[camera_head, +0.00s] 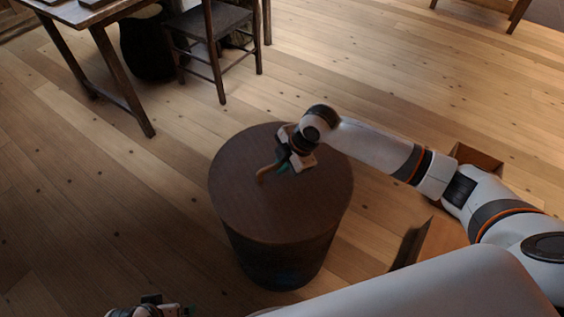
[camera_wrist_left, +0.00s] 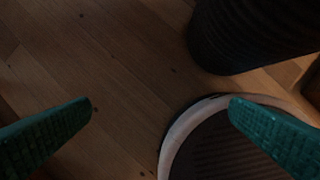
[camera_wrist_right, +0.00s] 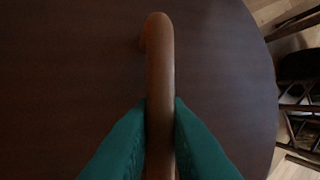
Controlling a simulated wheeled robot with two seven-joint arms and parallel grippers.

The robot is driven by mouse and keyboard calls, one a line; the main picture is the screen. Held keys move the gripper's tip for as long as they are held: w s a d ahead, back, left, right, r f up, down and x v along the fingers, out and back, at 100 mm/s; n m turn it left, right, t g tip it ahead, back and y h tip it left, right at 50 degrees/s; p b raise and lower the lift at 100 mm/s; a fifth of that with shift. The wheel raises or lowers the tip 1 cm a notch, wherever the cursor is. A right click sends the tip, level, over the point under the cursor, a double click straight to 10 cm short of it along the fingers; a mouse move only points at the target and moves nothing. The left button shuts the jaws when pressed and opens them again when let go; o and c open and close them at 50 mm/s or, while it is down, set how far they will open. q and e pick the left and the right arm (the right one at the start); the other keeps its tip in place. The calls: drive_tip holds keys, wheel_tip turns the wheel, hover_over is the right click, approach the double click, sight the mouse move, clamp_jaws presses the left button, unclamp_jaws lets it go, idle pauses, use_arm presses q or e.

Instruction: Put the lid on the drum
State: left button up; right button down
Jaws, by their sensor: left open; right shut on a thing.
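The lid (camera_head: 240,205) is a wide dark brown disc with a curved tan handle (camera_head: 267,174). It covers the top of the dark, tapering drum (camera_head: 275,262) on the floor. I cannot tell whether it rests on the rim or hangs just above. My right gripper (camera_head: 284,165) is shut on the handle, which runs between its teal fingers in the right wrist view (camera_wrist_right: 160,75). My left gripper (camera_head: 172,311) is open and empty, low at the bottom edge; the left wrist view shows its spread fingers and the drum's side (camera_wrist_left: 250,35). The drum's rim is hidden.
A wooden table (camera_head: 97,28) and a dark chair (camera_head: 212,30) stand at the upper left. An open brown box (camera_head: 440,240) lies on the floor to the right, partly behind my right arm. The plank floor (camera_head: 100,190) left of the drum is clear.

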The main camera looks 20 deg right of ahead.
use_arm(q)
drive_tip(key=shift+f, duration=0.25)
idle(0.6)
drive_tip(key=shift+d+f+p, duration=0.1)
drive_tip(key=shift+f+p, duration=0.25)
drive_tip(key=shift+f, duration=0.75)
use_arm(e)
drive_tip(key=shift+f, duration=0.1)
use_arm(q)
drive_tip(key=shift+f, duration=0.1)
use_arm(e)
drive_tip(key=shift+w, duration=0.1)
drive_tip(key=c, duration=1.3)
unclamp_jaws()
drive_tip(key=shift+c, duration=0.2)
drive_tip(key=shift+o, duration=0.2)
drive_tip(key=shift+f, duration=0.2)
drive_tip(key=o, duration=0.4)
drive_tip(key=shift+r, duration=0.15)
